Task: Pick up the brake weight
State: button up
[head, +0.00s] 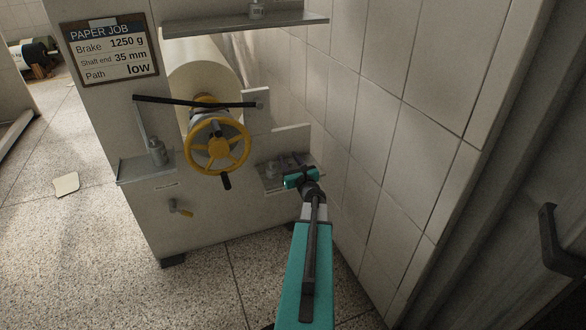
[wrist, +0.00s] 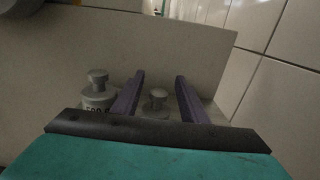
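My gripper (wrist: 160,77) is open, with its two purple fingers apart on either side of a small grey knobbed weight (wrist: 158,98). That weight's lower part is hidden behind my gripper body. A larger grey weight (wrist: 97,92) with partly hidden dark lettering stands just left of the left finger. In the head view my gripper (head: 291,163) is over the lower right shelf (head: 273,184), where small grey weights (head: 272,168) stand, partly covered. Another grey weight (head: 157,151) stands on the left shelf, and one more (head: 257,9) on the top shelf.
A sign (head: 110,50) reads Brake 1250 g, Shaft end 35 mm, Path low. A yellow handwheel (head: 218,146) and a dark bar (head: 180,101) stick out before the paper roll (head: 205,75). A tiled wall (head: 375,130) is close on the right.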

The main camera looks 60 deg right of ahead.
jog(key=shift+x, duration=0.95)
jog(key=shift+c, duration=0.2)
grip_shut()
